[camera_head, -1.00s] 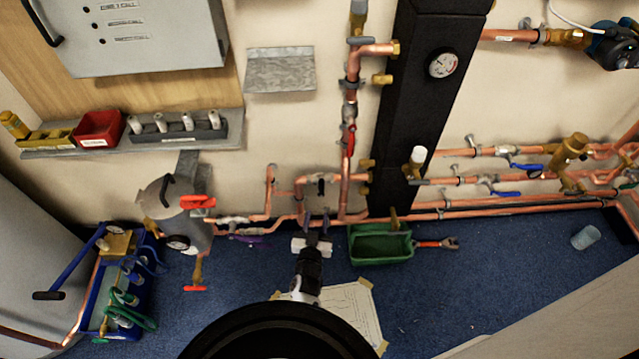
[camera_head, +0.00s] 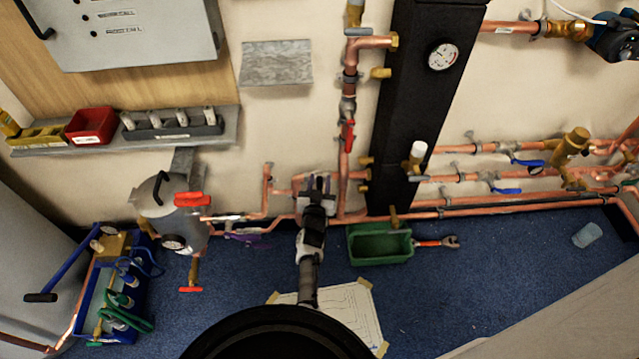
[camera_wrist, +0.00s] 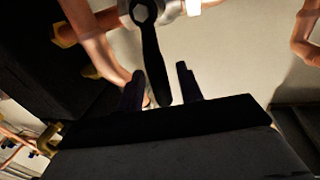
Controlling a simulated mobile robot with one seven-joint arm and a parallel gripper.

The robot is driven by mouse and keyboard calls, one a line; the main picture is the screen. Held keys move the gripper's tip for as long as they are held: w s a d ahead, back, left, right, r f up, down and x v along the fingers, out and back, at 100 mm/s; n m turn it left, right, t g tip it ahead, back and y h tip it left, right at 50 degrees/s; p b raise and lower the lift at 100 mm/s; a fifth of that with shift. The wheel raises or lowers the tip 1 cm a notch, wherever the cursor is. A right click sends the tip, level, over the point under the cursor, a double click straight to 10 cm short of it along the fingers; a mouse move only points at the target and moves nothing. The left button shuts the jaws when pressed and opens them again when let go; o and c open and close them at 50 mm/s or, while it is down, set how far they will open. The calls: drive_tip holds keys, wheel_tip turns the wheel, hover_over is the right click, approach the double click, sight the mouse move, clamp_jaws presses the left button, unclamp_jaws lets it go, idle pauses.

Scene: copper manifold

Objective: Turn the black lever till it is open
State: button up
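The black lever (camera_wrist: 152,60) shows in the wrist view, fixed by a nut to a metal valve (camera_wrist: 144,12) on a copper pipe. It hangs down from the valve, and its free end lies between the two dark fingers of my gripper (camera_wrist: 160,69). Gaps show between the lever and the fingers, so my gripper is open around it; I see no clear contact. In the head view my gripper (camera_head: 318,184) is at the small copper pipe loop left of the black column, and it hides the lever there.
The black column (camera_head: 425,100) with a gauge stands right of my gripper. A red-handled valve (camera_head: 348,135) is just above. A green bin (camera_head: 379,246) sits on the floor at lower right. A grey vessel (camera_head: 170,212) with red handles stands to the left.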

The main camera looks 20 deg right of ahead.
drive_tip(key=shift+c, duration=0.5)
clamp_jaws()
